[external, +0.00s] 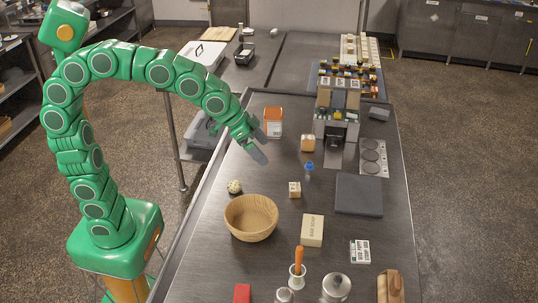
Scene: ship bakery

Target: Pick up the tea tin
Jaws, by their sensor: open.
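An orange and white container (273,122), which may be the tea tin, stands upright near the left edge of the steel counter. No readable label confirms this. My gripper (260,146) is open, with its fingers pointing down and to the right. In the picture it is just below and left of the container, and its jaws look empty. I cannot tell its exact height or whether it touches the container.
A small orange-tan block (307,143) and a blue-topped item (309,167) stand to the right. A wooden bowl (251,218) is nearer the front. A coffee machine (337,120) stands behind, and a dark slab (358,194) lies at right.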

